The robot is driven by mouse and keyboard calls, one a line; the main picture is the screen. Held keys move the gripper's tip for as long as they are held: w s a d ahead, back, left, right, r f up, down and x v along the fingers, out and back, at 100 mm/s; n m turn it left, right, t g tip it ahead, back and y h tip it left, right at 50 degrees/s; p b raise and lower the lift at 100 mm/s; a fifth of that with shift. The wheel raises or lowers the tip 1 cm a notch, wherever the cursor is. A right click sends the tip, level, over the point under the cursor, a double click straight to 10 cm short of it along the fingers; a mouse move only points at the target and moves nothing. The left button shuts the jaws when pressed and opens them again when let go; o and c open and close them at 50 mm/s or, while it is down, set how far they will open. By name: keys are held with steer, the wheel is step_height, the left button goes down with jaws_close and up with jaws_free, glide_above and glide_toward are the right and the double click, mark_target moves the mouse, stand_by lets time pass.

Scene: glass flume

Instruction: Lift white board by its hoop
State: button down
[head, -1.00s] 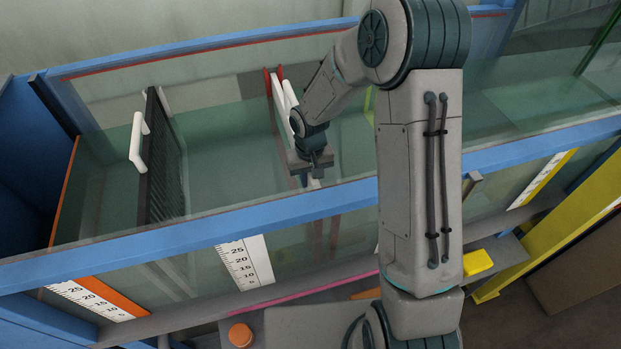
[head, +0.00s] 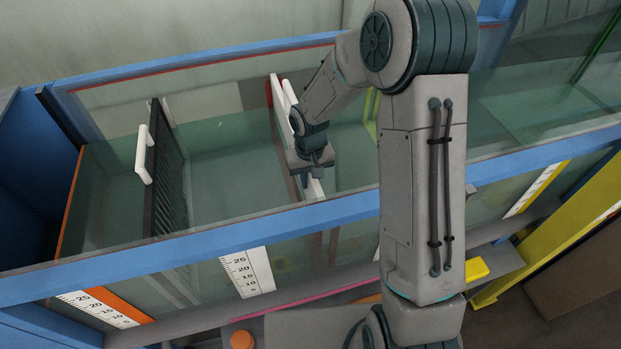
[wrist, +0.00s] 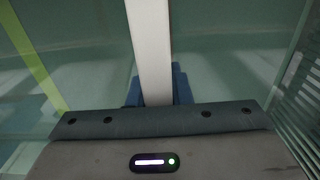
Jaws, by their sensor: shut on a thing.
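The white board (head: 318,188) stands upright across the glass flume, seen nearly edge-on. Its white upper edge also shows in the wrist view (wrist: 150,45), running away from my gripper. Pale white strips of it show at the far side, beside a red piece. My gripper (head: 312,170) is over the board, inside the flume walls, and is shut on the board's hoop. In the wrist view the blue fingers (wrist: 180,84) sit at the near end of the white strip. The hoop itself is hidden under my gripper, and the board's lower part is hard to make out.
A dark slatted screen (head: 168,170) with a white handle (head: 144,154) stands across the flume to the left. The blue front rail (head: 220,237) and blue back rail (head: 200,64) bound the channel. Greenish open space lies between screen and board.

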steer(key=shift+w+r, duration=0.15)
steer(key=shift+r, duration=0.1)
steer(key=shift+r+p, duration=3.65)
steer(key=shift+r, duration=1.8)
step_height(320, 180, up, 11)
steer(key=p, duration=0.3)
steer(key=shift+p, duration=0.4)
step_height(320, 180, up, 11)
stand_by(0.5)
